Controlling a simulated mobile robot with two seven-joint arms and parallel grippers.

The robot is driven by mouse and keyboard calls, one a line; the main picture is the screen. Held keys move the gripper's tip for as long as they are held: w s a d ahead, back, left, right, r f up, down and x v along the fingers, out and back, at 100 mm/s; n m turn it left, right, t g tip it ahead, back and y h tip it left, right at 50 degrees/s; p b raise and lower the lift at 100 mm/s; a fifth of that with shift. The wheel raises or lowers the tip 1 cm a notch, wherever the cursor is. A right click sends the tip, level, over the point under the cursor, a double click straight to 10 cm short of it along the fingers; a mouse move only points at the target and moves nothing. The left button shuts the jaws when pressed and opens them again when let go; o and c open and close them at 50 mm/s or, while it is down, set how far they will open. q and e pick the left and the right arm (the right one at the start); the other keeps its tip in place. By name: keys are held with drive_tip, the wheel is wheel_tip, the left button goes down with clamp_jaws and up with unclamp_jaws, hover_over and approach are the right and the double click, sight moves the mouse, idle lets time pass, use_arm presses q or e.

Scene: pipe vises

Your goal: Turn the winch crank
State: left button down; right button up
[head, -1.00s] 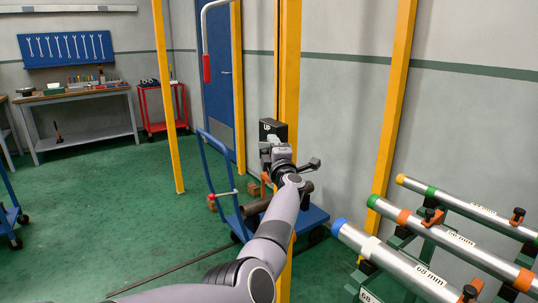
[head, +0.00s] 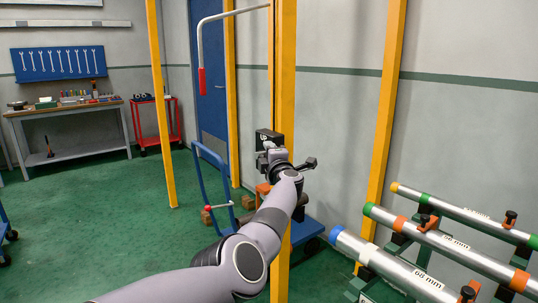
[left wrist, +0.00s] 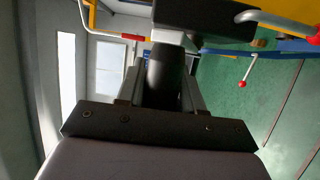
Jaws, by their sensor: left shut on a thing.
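The winch (head: 268,139) is a dark box marked "UP" on the yellow post. My left gripper (head: 272,158) is just in front of it and below its label, with its arm coming in from the lower left. In the left wrist view, the gripper is shut on a dark, rounded crank handle (left wrist: 165,80), which lies between the two fingers. The winch's dark housing (left wrist: 205,20) shows just beyond the handle. The gripper and wrist hide most of the crank in the head view. My right gripper is not in view.
A yellow post (head: 285,75) carries the winch. A pale bent rod with a red grip (head: 201,80) hangs at upper left. A blue cart (head: 215,175) stands behind the arm. Metal pipes (head: 455,243) lie on green stands at right.

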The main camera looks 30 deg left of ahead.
use_arm(q)
drive_tip(key=shift+a+r, duration=0.35)
drive_tip(key=shift+r, duration=0.15)
idle(0.4)
drive_tip(key=c, duration=0.8)
unclamp_jaws()
drive_tip(key=shift+f, duration=0.25)
drive_tip(key=shift+d, duration=0.15)
drive_tip(key=shift+d, duration=0.1)
drive_tip(key=shift+p+v, duration=0.85)
drive_tip(key=shift+v, duration=0.3)
drive_tip(key=shift+p+v, duration=0.35)
drive_tip(key=shift+v, duration=1.95)
